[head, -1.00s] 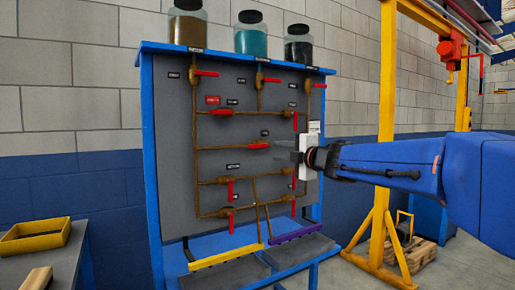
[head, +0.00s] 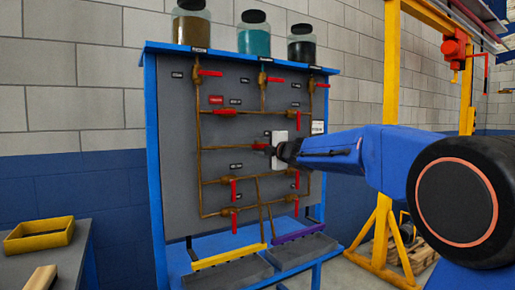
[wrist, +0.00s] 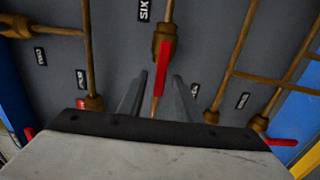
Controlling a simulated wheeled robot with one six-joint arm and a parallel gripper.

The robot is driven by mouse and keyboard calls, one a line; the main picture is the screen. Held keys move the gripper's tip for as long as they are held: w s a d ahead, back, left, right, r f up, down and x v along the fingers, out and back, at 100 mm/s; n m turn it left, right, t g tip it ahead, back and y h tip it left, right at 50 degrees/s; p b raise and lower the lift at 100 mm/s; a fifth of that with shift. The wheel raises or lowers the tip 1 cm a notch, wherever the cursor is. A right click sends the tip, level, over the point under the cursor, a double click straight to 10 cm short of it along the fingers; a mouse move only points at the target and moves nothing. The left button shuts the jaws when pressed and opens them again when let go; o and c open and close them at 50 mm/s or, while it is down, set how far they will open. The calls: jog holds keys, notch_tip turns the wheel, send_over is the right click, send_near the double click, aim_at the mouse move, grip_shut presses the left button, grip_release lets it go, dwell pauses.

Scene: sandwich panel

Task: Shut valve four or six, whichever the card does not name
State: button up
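The panel (head: 175,150) carries brown pipes and several red-handled valves. The label SIX (wrist: 145,9) reads sideways in the wrist view, beside a valve whose red handle (wrist: 164,70) lies along its pipe. My gripper (wrist: 161,76) is open, with one finger on each side of that handle's end; I cannot tell whether they touch it. In the head view my gripper (head: 268,150) is at the middle-row valve and partly covers its handle (head: 259,146). A white card (head: 317,127) is at the panel's right edge, its writing too small to read. I cannot pick out valve four's label.
Three jars, brown (head: 191,30), teal (head: 253,38) and dark (head: 301,47), stand on top of the blue frame (head: 152,160). Trays (head: 232,272) sit below the panel. A yellow bin (head: 40,235) is on the left bench. A yellow gantry post (head: 389,90) stands right.

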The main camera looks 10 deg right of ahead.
jog(key=shift+x, duration=0.85)
grip_shut()
